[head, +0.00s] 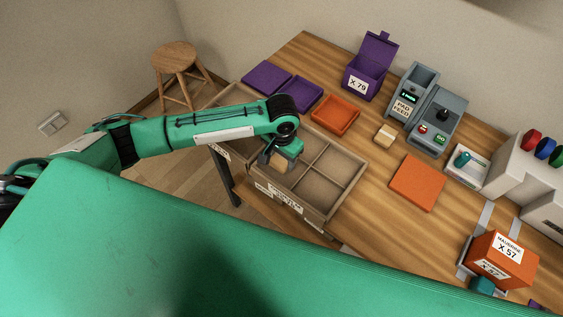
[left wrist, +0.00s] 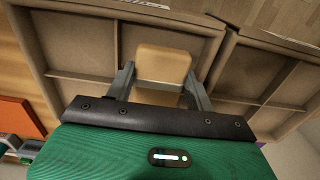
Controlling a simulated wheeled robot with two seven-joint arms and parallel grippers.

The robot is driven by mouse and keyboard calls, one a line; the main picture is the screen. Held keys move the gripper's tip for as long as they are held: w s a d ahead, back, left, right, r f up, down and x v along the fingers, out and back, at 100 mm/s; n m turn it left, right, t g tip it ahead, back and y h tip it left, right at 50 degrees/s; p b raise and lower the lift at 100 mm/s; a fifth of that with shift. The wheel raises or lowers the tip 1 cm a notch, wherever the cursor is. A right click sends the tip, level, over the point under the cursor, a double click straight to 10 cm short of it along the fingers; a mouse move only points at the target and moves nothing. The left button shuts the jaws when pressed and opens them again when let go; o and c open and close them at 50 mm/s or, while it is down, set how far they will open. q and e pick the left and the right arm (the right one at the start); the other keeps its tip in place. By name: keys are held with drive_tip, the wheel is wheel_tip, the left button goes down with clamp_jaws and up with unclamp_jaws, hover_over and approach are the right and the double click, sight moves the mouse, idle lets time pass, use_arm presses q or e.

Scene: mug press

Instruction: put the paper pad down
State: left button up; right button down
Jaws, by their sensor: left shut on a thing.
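My left gripper (left wrist: 162,82) is shut on the paper pad, a pale tan block (left wrist: 163,65) held between its two grey fingers. In the head view the left gripper (head: 278,160) is over the left part of a brown divided tray (head: 333,212) at the table's front edge. The tray's compartments also show behind the pad in the left wrist view. I cannot tell whether the pad touches the tray floor. The gripper mostly hides the pad in the head view. My right gripper is not in view.
Another tan block (head: 385,134) lies near the grey pad feed (head: 413,95). An orange box (head: 502,258) is at the right. A stool (head: 177,61) stands behind my left arm.

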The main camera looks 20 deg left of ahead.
sight(282, 165)
use_arm(q)
drive_tip(key=shift+f, duration=0.3)
wheel_tip(282, 165, down, 3)
drive_tip(key=shift+f+p, duration=0.2)
drive_tip(key=shift+p, duration=0.15)
drive_tip(key=shift+f, duration=0.35)
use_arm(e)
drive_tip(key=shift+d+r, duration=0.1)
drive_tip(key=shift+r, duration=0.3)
use_arm(q)
drive_tip(key=shift+f, duration=0.15)
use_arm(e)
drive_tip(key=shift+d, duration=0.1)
use_arm(q)
drive_tip(key=o, duration=0.9)
drive_tip(key=shift+o, duration=0.2)
